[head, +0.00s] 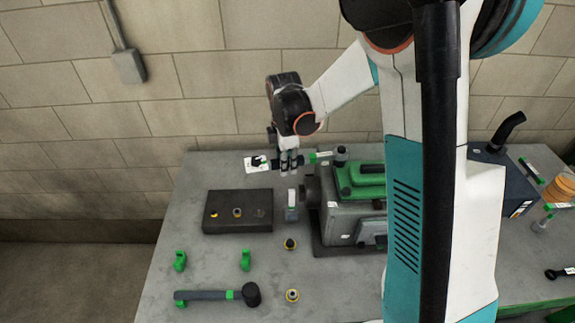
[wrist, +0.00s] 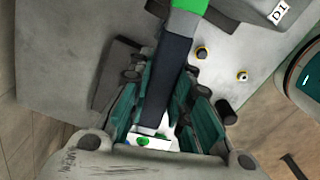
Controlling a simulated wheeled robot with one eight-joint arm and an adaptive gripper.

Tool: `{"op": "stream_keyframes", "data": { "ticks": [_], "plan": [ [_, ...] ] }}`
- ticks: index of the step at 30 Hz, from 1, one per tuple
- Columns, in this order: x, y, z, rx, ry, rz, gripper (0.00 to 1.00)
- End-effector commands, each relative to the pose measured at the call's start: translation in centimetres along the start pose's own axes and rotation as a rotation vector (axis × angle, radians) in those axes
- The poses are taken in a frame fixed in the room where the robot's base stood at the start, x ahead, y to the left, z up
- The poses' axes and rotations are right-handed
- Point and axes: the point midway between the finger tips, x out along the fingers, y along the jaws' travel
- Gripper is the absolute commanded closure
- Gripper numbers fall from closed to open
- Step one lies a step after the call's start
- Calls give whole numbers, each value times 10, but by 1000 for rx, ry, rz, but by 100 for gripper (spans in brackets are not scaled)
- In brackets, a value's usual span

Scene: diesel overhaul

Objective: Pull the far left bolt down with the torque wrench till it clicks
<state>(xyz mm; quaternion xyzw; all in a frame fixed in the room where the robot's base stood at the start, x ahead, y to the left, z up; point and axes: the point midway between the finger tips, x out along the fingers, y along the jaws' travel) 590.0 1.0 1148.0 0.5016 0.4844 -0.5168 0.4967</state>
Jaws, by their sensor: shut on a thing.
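My gripper (head: 288,165) is shut on the torque wrench, above the table's back edge and left of the engine. The wrench lies about level, with a white tag (head: 257,163) on its left end and a green band (head: 322,157) right of the gripper. Its dark head (head: 340,152) is over the far left corner of the grey engine (head: 345,222) with the green cover. I cannot tell whether it sits on the far left bolt, which is hidden. In the wrist view the dark wrench shaft (wrist: 167,80) runs between the fingers (wrist: 160,115).
A blue box (head: 510,185) stands right. A stone wall (head: 200,75) stands behind the table.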

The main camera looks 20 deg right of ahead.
Motion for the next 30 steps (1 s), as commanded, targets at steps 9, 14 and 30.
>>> {"op": "stream_keyframes", "data": {
  "ticks": [9, 14, 30],
  "plan": [
    [0, 6, 0, 11, 0, 6, 100],
    [0, 7, 0, 18, 0, 6, 100],
    [-1, 14, 1, 66, 0, 4, 100]
  ]
}}
